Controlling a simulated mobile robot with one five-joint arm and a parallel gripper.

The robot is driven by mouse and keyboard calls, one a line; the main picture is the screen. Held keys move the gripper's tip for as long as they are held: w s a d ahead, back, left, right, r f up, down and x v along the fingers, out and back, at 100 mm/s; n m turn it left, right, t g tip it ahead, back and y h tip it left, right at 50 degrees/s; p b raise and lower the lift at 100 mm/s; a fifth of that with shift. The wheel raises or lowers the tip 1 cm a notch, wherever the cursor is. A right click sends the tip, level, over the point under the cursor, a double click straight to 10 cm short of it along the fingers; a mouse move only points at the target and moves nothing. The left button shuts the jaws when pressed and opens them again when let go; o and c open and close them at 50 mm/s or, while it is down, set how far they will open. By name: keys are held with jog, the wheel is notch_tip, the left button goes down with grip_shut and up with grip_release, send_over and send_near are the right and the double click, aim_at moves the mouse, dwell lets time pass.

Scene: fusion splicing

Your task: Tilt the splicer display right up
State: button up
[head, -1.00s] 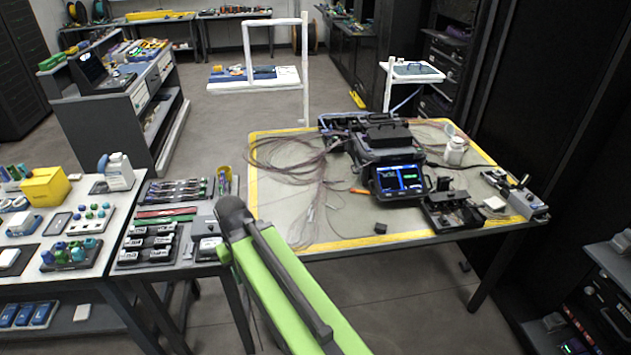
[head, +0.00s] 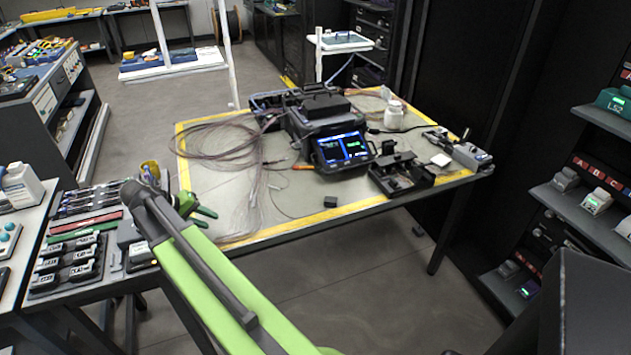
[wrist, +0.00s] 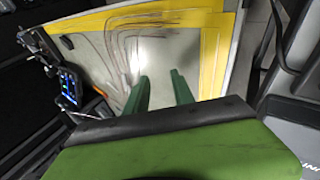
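The fusion splicer (head: 312,122) is a dark boxy unit on the yellow-edged table. Its lit display (head: 342,149) is on its front side, leaning back and facing me, with blue and dark panels. In the wrist view the lit display (wrist: 70,87) shows small at the left. My gripper (head: 204,207) has green fingers and hangs near the table's left front corner, left of the splicer and apart from it. In the wrist view my gripper (wrist: 161,88) has its two fingers apart with nothing between them. Part of it is hidden behind my arm in the head view.
Loose fiber loops (head: 212,140) lie left of the splicer on the table (head: 300,217). A black tool (head: 402,175) stands right of the display, with a white bottle (head: 394,115) behind. A small black block (head: 330,202) lies in front. A side bench (head: 110,262) is at left.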

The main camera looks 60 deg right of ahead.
aim_at(314, 164)
jog(key=d+m+g+h+b, duration=0.1)
jog(key=d, duration=0.5)
jog(key=s+d+m+g+h+b, duration=0.1)
jog(key=d+b, duration=0.1)
jog(key=d, duration=0.4)
jog(key=s+d+m+g+h+b, duration=0.1)
jog(key=d+m+h+b, duration=0.1)
jog(key=d, duration=0.4)
jog(key=shift+d+f+g, duration=0.1)
jog(key=shift+f+g, duration=0.2)
jog(key=s+d+r+m+g, duration=0.1)
jog(key=d, duration=0.1)
jog(key=s+d+r+h+b, duration=0.1)
jog(key=d, duration=0.2)
jog(key=d+r+m+g+b, duration=0.1)
jog(key=d+r, duration=0.1)
jog(key=d, duration=0.1)
jog(key=shift+s+m+g+h, duration=0.3)
jog(key=shift+s+h, duration=0.1)
jog(key=shift+s+r, duration=0.1)
jog(key=shift+r, duration=0.05)
jog(key=b+x, duration=0.3)
jog(key=x, duration=1.4)
jog(key=shift+d+b, duration=0.2)
jog(key=shift+b, duration=0.15)
jog(key=shift+c, duration=0.4)
jog(key=c, duration=0.5)
grip_shut()
jog(key=shift+a, duration=0.1)
